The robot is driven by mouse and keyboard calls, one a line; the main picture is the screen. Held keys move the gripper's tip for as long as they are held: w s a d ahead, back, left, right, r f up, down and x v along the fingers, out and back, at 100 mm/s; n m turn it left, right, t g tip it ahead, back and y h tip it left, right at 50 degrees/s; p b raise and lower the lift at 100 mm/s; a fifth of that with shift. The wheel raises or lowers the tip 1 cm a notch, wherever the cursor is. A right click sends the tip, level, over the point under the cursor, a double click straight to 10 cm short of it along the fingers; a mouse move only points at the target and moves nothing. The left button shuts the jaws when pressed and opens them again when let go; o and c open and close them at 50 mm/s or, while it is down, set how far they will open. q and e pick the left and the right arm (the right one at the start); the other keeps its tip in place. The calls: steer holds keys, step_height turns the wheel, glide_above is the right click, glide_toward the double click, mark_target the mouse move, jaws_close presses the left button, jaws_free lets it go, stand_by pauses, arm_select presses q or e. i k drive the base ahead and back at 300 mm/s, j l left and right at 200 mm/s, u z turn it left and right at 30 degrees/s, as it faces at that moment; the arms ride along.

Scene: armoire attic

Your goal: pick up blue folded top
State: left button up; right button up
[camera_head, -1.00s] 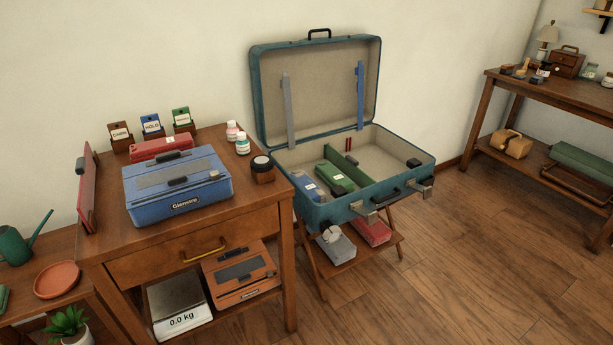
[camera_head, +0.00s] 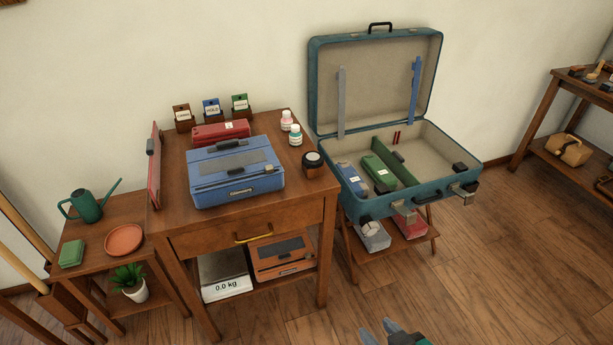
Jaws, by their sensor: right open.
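A blue folded item with a white label (camera_head: 352,179) lies in the left part of the open teal suitcase (camera_head: 409,196); it looks like the blue folded top. A green folded item (camera_head: 379,173) lies beside it on the right. My right gripper (camera_head: 380,333) shows at the bottom edge, open and empty, well below and apart from the suitcase. Most of it is cut off by the frame. My left gripper is not in view.
A wooden table (camera_head: 270,219) left of the suitcase holds a blue case (camera_head: 236,176), a red case (camera_head: 221,132), small bottles and a dark jar (camera_head: 313,164). The suitcase rests on a low wooden stand (camera_head: 428,241). The floor (camera_head: 490,285) at right is clear.

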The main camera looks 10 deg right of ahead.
mark_target(359, 186)
steer(key=i+l+u, duration=0.2)
steer(key=u, duration=0.25)
steer(key=i+l+u, duration=0.1)
steer(key=l+u, duration=0.3)
steer(key=i+l+u, duration=0.15)
steer(key=l, duration=0.3)
steer(key=l+u, duration=0.2)
steer(key=l, duration=0.85)
steer(key=i+l, duration=0.15)
steer(key=l, duration=0.5)
steer(key=u, duration=0.05)
